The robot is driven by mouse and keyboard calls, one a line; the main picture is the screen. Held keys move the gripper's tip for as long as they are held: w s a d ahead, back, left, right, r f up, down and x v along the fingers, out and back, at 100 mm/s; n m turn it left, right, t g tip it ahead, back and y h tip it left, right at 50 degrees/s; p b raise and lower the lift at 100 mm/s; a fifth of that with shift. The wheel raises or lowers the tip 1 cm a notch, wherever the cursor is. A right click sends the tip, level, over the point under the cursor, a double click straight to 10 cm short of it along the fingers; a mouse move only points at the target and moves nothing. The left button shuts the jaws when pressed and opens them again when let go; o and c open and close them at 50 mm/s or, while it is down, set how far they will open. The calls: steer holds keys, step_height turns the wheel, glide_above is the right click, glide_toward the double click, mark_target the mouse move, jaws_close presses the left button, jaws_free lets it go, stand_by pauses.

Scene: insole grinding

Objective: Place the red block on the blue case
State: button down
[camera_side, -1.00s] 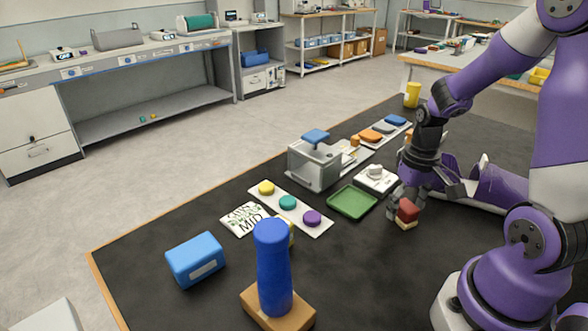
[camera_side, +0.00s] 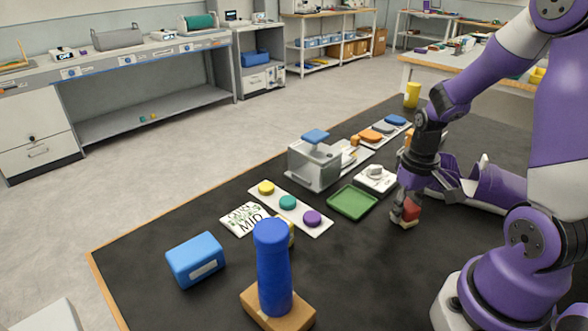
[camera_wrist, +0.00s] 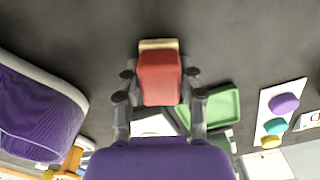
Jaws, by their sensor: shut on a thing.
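The red block (camera_side: 411,209) is between the fingers of my gripper (camera_side: 405,211) at the right of the table, just above or on a tan piece (camera_side: 403,223). In the wrist view my gripper (camera_wrist: 160,88) has a finger on each side of the red block (camera_wrist: 159,78), and the tan piece (camera_wrist: 158,44) shows at its far end. I cannot tell whether the tan piece touches the table. The blue case (camera_side: 195,260) sits on the dark table at the front left, with a pale label on its front and nothing on top.
A tall blue cylinder (camera_side: 273,270) stands on a wooden base between my gripper and the case. A green tray (camera_side: 353,202), a white strip with coloured discs (camera_side: 318,232), a white device (camera_side: 375,180) and a grey machine (camera_side: 314,165) stand nearby. Dark table (camera_side: 370,280) is bare at the front.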

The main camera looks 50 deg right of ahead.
steer(key=shift+r, duration=0.5)
step_height(320, 180, up, 3)
steer(key=shift+r, duration=0.1)
steer(key=a+r, duration=0.6)
steer(key=a, duration=0.5)
steer(key=w+a+r+n, duration=0.2)
steer(key=w+a+r, duration=0.2)
steer(key=w+a, duration=0.7)
steer(key=a+r+n, duration=0.2)
steer(key=a, duration=1.5)
glide_above(208, 240)
steer(key=f, duration=0.7)
steer(key=shift+s+a, duration=0.1)
steer(key=shift+s, duration=0.1)
steer(key=shift+w+f, duration=0.15)
steer(key=shift+f, duration=2)
